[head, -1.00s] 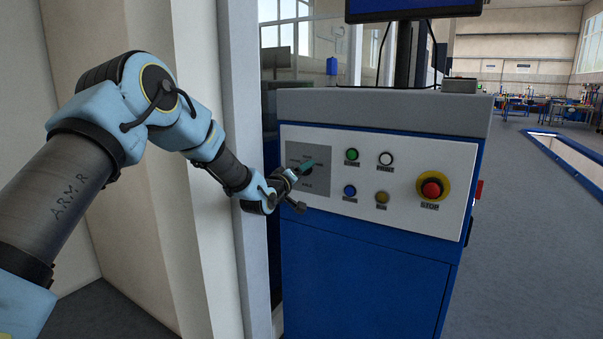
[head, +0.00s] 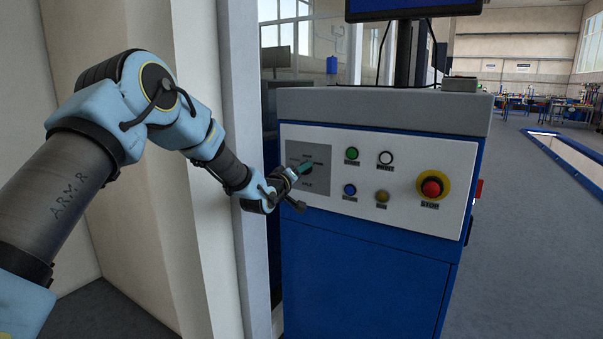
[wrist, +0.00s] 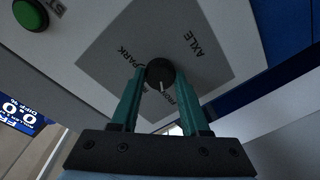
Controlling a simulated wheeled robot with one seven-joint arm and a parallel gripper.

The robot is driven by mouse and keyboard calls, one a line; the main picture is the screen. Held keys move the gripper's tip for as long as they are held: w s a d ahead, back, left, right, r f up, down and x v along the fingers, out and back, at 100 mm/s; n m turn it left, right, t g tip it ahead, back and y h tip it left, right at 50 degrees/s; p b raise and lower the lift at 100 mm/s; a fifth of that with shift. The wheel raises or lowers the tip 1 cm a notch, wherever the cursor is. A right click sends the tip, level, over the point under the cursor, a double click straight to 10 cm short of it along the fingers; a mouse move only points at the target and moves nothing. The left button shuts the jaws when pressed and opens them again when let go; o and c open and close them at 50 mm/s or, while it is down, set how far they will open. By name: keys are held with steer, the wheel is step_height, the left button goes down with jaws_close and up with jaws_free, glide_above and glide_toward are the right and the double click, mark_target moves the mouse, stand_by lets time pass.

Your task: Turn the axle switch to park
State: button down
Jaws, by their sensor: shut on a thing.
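The axle switch is a round black knob (wrist: 160,74) with a white pointer mark, on a grey label plate (wrist: 205,62); the plate also shows in the head view (head: 320,152). In the wrist view, the word PARK stands to the knob's upper left and AXLE to its upper right. The white mark points down in that view, toward a label partly hidden by the right finger. My gripper (wrist: 158,84) is shut on the knob, one teal finger on each side. In the head view my gripper (head: 303,170) hides the knob.
Green, white, blue and yellow buttons sit right of the plate, the green button (head: 352,153) nearest at the top. A red stop button (head: 431,188) is farther right on the panel. A pale wall post (head: 240,150) stands close left of the cabinet (head: 365,275).

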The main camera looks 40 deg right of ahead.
steer(key=shift+f, duration=0.1)
steer(key=shift+w+f+m+g+h+b, duration=0.1)
steer(key=shift+m+g+h+b, duration=0.3)
steer(key=shift+m+b, duration=5.7)
steer(key=shift+w+m+g+h+b, duration=0.1)
steer(key=shift+m+g+h+b, duration=0.25)
steer(key=shift+m+b, duration=5.75)
steer(key=shift+m, duration=0.4)
steer(key=shift+c, duration=2)
jaws_free()
